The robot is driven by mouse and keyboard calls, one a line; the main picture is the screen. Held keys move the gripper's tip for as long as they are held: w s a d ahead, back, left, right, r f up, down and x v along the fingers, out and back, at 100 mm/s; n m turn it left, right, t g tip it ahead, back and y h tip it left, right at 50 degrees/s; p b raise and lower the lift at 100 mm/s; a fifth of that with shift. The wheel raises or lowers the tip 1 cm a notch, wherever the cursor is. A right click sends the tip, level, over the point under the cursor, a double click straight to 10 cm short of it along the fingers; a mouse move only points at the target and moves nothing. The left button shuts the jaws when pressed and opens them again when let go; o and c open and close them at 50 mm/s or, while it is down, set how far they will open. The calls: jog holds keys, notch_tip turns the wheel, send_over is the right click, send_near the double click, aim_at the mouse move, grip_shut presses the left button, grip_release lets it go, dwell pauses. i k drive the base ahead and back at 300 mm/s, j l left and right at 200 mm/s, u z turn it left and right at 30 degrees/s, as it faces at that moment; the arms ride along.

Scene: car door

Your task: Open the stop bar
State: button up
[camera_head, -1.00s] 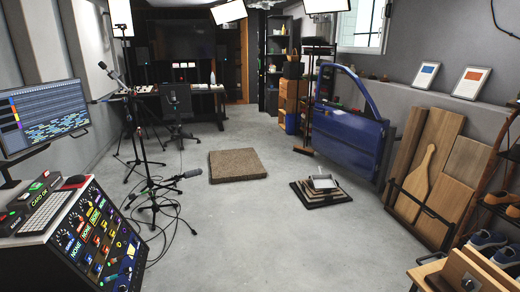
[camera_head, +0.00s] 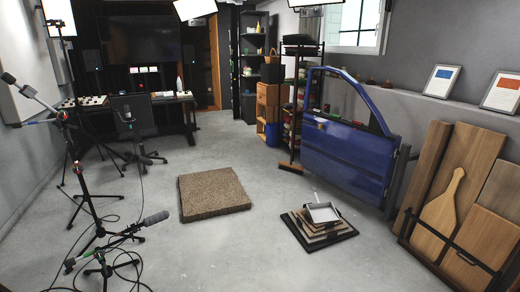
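A blue car door (camera_head: 345,155) with an empty window frame stands upright at the right, along the low grey ledge. A dark upright post (camera_head: 398,182) is at its right edge. I cannot make out a stop bar on the door at this size. A thin black bar (camera_head: 455,244) runs across the front of the wooden boards (camera_head: 452,190) to the right of the door; I cannot tell if it is the stop bar. My gripper and arm do not show in this view.
A brown mat (camera_head: 213,194) lies mid-floor. A low stack of flat boards with a metal dustpan (camera_head: 322,212) is in front of the door. Microphone stands (camera_head: 92,215) and loose cables are at left. A broom head (camera_head: 290,168) is near the door. Grey floor between is clear.

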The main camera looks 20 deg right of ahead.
aim_at(496, 275)
jog(key=i+z, duration=0.2)
jog(key=i, duration=0.35)
jog(key=i+j+z, duration=0.2)
jog(key=i, duration=0.35)
jog(key=i+j+z, duration=0.15)
jog(key=i, duration=0.45)
jog(key=i+l+z, duration=0.2)
jog(key=i+z, duration=0.15)
jog(key=i+l+z, duration=0.1)
jog(key=i+z, duration=0.25)
jog(key=i, duration=0.25)
jog(key=i+l+u, duration=0.1)
jog(key=i+l, duration=0.7)
